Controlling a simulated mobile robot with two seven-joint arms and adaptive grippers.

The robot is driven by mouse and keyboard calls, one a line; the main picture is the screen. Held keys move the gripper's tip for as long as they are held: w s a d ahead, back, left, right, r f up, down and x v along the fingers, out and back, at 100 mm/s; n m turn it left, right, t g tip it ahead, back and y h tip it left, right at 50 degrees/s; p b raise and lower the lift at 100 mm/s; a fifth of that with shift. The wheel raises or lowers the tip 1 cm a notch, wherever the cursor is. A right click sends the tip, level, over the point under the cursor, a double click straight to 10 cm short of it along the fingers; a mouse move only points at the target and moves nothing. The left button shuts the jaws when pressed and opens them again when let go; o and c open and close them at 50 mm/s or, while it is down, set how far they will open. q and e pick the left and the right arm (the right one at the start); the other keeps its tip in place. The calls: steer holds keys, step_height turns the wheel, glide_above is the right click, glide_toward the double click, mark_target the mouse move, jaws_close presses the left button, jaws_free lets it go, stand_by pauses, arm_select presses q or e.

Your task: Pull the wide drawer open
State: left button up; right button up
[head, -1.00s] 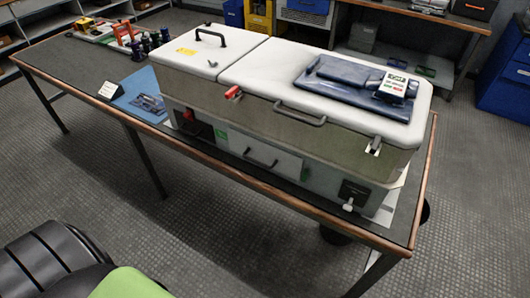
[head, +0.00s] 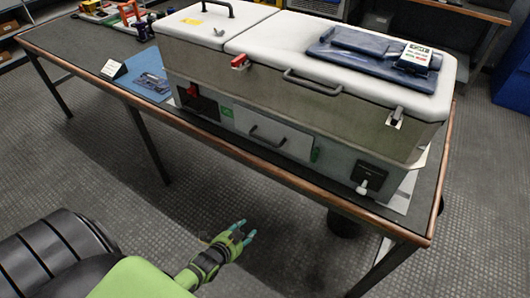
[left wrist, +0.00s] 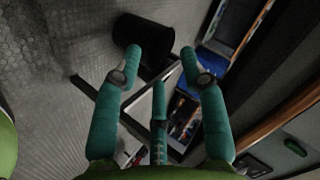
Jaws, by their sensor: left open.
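The wide drawer (head: 272,134) is a pale front panel low on the long grey cabinet (head: 300,95), with a dark bar handle (head: 267,137). It looks shut. My left gripper (head: 243,231) is below and in front of the table, over the floor, apart from the drawer. Its teal fingers are spread and empty, as the left wrist view also shows (left wrist: 163,75). My right gripper is not in view.
The table's wooden front edge (head: 240,159) lies between my left gripper and the drawer. A white-tipped knob (head: 363,187) juts from the cabinet's right end. A blue mat (head: 145,84) lies to the left. A dark bin (left wrist: 145,45) stands on the floor.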

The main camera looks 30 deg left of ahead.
arm_select(q)
steer(key=w+a+r+m+t+b, duration=0.1)
steer(key=w+r+m+t, duration=0.1)
steer(key=w+r+t, duration=0.3)
steer(key=w+a+r+m+b, duration=0.1)
steer(key=w+r+m+b, duration=0.15)
steer(key=r, duration=0.55)
steer(key=m+t+h+b, duration=0.1)
steer(key=m+t, duration=0.3)
glide_toward(265, 141)
steer(key=w, duration=0.6)
steer(key=w+r, duration=0.1)
steer(key=w, duration=0.2)
steer(key=shift+w, duration=0.65)
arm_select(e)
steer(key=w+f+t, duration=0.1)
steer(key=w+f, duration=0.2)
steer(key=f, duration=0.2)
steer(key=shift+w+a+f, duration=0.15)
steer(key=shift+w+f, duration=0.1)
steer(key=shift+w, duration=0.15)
arm_select(q)
steer(key=shift+c, duration=0.4)
jaws_close()
